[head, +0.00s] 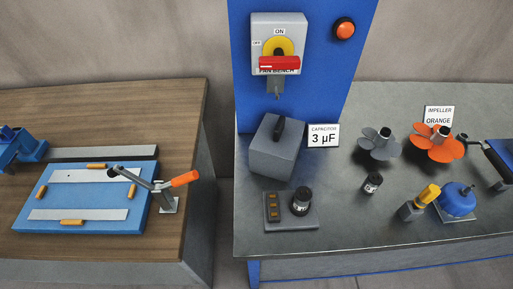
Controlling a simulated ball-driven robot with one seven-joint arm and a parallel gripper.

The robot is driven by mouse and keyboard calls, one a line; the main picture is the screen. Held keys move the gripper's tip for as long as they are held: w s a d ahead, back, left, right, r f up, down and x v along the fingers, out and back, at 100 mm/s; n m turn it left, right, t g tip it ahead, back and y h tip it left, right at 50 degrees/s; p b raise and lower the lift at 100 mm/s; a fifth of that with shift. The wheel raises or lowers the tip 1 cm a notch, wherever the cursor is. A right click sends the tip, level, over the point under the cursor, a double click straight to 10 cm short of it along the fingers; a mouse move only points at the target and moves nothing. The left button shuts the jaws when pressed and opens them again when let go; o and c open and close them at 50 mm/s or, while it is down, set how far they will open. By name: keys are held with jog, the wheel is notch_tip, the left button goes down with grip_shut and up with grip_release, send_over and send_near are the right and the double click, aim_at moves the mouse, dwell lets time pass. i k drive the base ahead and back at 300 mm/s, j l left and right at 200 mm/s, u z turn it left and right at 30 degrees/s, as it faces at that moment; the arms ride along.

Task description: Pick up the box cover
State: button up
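The box cover appears to be the grey box-shaped piece (283,159) with a black knob or handle on its top. It sits at the left part of the grey bench (340,215), below the switch panel. I cannot tell from this view what is under it. My gripper is not in view, and nothing is seen touching the cover.
A capacitor on a grey base (285,224) stands in front of the cover, with a capacitor sign (323,136) at its right. Grey (380,144) and orange (438,142) impellers stand farther right. A blue panel (365,20) rises behind. A wooden table (100,105) is at left.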

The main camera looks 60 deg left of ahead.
aim_at(274, 150)
jog(key=l+u, duration=0.1)
jog(key=u, duration=1.35)
jog(key=l+u, duration=0.15)
jog(key=l, duration=0.25)
jog(key=k+l+u, duration=0.15)
jog(key=l, duration=0.25)
jog(key=i, duration=0.05)
